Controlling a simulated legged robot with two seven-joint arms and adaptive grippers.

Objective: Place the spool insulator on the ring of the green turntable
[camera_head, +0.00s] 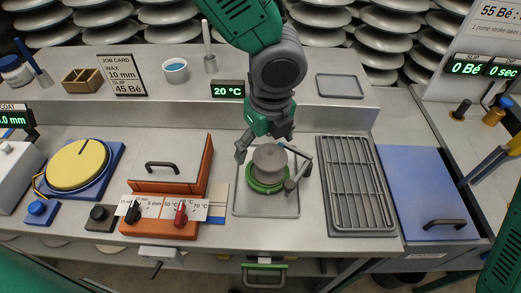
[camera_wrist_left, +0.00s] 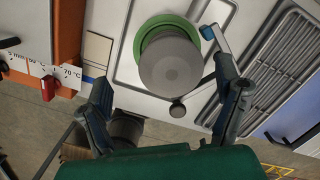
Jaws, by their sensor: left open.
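The grey spool insulator (camera_head: 269,157) stands upright on the green turntable (camera_head: 265,185), in the middle of a shallow metal tray. In the left wrist view, the spool (camera_wrist_left: 172,65) covers much of the turntable, and a green rim (camera_wrist_left: 146,38) shows around its far side. My left gripper (camera_head: 271,158) is open above the turntable, its fingers spread on either side of the spool. In the left wrist view, the gripper (camera_wrist_left: 163,85) shows a clear gap beside the spool. The exact seating of the spool on the ring is hidden. My right gripper is not in view.
A slatted metal rack (camera_head: 357,185) lies right of the tray, then a blue lidded box (camera_head: 428,190). An orange-sided heated unit (camera_head: 165,185) with knobs stands to the left, near a yellow disc (camera_head: 76,164). A dark knob (camera_head: 289,186) sits close to the turntable.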

